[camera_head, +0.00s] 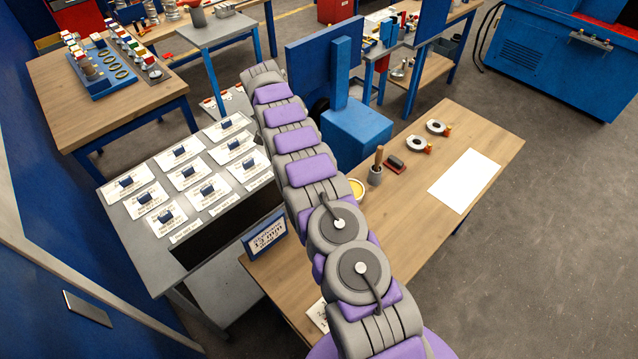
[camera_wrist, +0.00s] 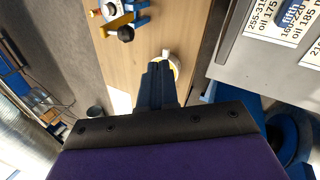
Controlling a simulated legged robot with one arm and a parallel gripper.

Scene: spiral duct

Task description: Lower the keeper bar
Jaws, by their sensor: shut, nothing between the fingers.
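My gripper (camera_wrist: 158,68) shows in the wrist view as two dark blue fingers pressed together, with nothing between them. It is above the wooden bench (camera_wrist: 125,65). In the head view my arm hides the gripper. A small fixture (camera_wrist: 122,20) with blue parts, a yellow bar (camera_wrist: 116,24) and a dark round knob (camera_wrist: 125,33) stands at the top of the wrist view, apart from the fingers. I cannot tell whether the yellow bar is the keeper bar, or its exact tilt. The fixture is not clear in the head view.
A yellow-filled dish (camera_head: 357,188) lies on the bench; it is partly behind my fingers in the wrist view (camera_wrist: 174,64). A blue box (camera_head: 356,135) stands behind my arm. Labelled cards (camera_head: 187,178) cover the grey table at left. Open floor (camera_head: 540,250) lies at right.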

